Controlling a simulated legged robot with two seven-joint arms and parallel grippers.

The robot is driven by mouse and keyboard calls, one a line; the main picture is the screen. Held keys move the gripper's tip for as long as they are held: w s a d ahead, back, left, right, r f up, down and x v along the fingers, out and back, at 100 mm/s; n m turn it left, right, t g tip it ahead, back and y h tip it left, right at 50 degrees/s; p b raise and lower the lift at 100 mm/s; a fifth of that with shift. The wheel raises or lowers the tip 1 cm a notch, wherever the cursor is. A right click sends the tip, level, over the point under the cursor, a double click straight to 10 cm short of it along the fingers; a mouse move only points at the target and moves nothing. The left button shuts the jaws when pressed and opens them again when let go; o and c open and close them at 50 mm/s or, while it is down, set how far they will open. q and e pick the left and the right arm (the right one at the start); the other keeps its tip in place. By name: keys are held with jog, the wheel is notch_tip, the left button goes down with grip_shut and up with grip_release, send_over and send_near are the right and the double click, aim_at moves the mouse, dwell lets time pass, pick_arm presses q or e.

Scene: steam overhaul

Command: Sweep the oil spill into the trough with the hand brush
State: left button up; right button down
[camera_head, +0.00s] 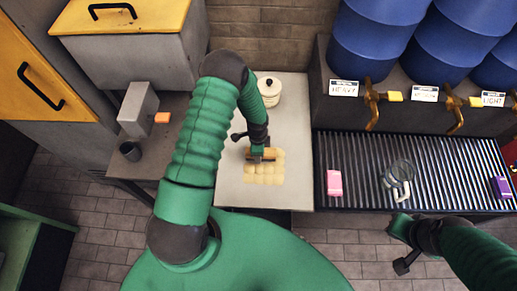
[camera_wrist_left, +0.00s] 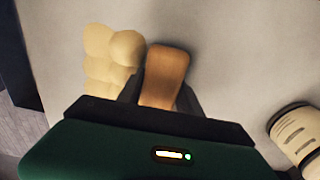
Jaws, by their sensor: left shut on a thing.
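The oil spill (camera_head: 265,175) is a pale yellow patch of rounded blobs on the light worktop (camera_head: 232,185); it also shows in the left wrist view (camera_wrist_left: 110,50). My left gripper (camera_head: 260,153) is shut on the hand brush, whose wooden part (camera_wrist_left: 165,75) shows between the fingers in the left wrist view. The brush (camera_head: 268,154) is at the spill's far edge; its bristles are hidden. The dark ribbed trough (camera_head: 440,150) lies right of the worktop, below the barrels. My right gripper (camera_head: 393,228) hangs near the trough's front edge; its fingers are unclear.
A white lidded pot (camera_head: 269,90) stands behind the brush. On the trough are a pink block (camera_head: 334,183), a glass mug (camera_head: 398,175) and a purple object (camera_head: 501,187). Brass taps (camera_head: 372,100) overhang its back. A dark cup (camera_head: 130,151) stands on the left bench.

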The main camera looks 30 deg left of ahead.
aim_at(256, 202)
pick_arm(q)
jog(key=shift+s+d+f, duration=0.1)
jog(key=shift+s+d, duration=0.3)
jog(key=shift+s, duration=0.3)
jog(key=shift+s+d, duration=0.4)
jog(key=shift+s, duration=0.25)
jog(key=shift+s+d+r+p, duration=0.1)
jog(key=shift+s+d+p, duration=0.3)
jog(key=shift+s, duration=0.35)
jog(key=shift+s+d+r+p, duration=0.1)
jog(key=shift+s+d+p, duration=0.05)
jog(key=shift+s+d, duration=0.55)
jog(key=shift+s+d+p, duration=0.3)
jog(key=shift+s, duration=0.55)
jog(key=shift+s+d+f, duration=0.1)
jog(key=shift+s+d, duration=0.3)
jog(key=shift+s, duration=0.25)
jog(key=shift+s+d, duration=0.4)
jog(key=shift+s, duration=0.2)
jog(key=shift+s+d, duration=0.4)
jog(key=shift+s, duration=0.3)
jog(key=shift+s+d, duration=0.4)
jog(key=shift+s, duration=0.25)
jog(key=shift+s+d, duration=0.4)
jog(key=shift+s, duration=0.2)
jog(key=shift+s+d, duration=0.35)
jog(key=shift+s, duration=0.25)
jog(key=shift+s+d, duration=0.4)
jog(key=shift+s, duration=0.2)
jog(key=shift+r, duration=0.2)
